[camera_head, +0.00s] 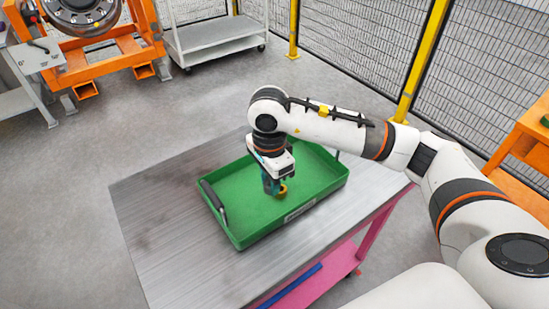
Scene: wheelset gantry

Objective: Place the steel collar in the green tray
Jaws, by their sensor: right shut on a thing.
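The green tray (240,222) stands on a metal-topped table, with a black handle at its left end and a label on its front wall. My right gripper (274,188) points down inside the tray's outline, near its middle. I cannot tell whether the collar touches the tray floor. The rest of the tray floor looks empty. My left gripper is not in view.
The metal table top (160,225) is bare left of the tray. A pink frame (330,278) with a blue bar is below it. Behind stand a grey cart (215,35), an orange machine stand (110,55) and a mesh fence with yellow posts (420,60).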

